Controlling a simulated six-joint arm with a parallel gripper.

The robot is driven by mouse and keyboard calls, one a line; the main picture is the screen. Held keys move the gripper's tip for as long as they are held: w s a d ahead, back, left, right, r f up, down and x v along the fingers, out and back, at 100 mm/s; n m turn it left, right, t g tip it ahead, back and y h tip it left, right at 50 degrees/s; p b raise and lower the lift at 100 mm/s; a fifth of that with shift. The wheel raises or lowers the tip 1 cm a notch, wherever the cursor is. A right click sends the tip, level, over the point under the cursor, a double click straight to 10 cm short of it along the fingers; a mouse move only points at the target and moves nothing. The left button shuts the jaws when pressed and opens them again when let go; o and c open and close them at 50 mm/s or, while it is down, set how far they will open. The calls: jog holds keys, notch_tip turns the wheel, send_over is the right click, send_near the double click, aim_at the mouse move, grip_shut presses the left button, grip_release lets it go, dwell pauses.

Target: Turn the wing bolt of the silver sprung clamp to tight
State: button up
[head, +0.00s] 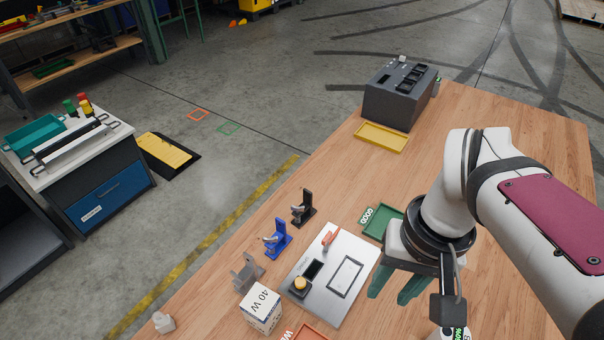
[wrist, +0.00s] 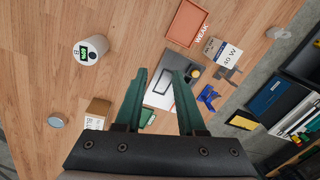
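The silver-grey clamp (head: 246,273) stands upright on the wooden table, in a row with a blue clamp (head: 276,240) and a black clamp (head: 303,208). Its wing bolt is too small to make out, so I cannot tell how it is turned. In the wrist view the silver clamp (wrist: 229,73) is at the right, beside the blue clamp (wrist: 208,97). My gripper (head: 392,297) is above the table, well to the right of the clamps. In the wrist view my gripper (wrist: 163,72) has its green fingers apart, with nothing between them.
A silver panel (head: 318,303) with a red lever and a yellow button lies between the clamps and my gripper. A white box marked 40 W (head: 262,309) stands close to the silver clamp. A green tray (head: 381,227) and an orange tray (head: 310,333) flank the panel.

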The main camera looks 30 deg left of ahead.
jog(key=w+a+n, duration=0.2)
jog(key=a+n, duration=0.4)
jog(key=a, duration=0.5)
jog(key=n+h, duration=0.1)
jog(key=n, duration=0.7)
send_over(237, 274)
notch_tip(237, 274, down, 4)
jog(key=shift+t, duration=0.3)
notch_tip(237, 274, down, 16)
jog(key=shift+f, duration=0.1)
grip_shut()
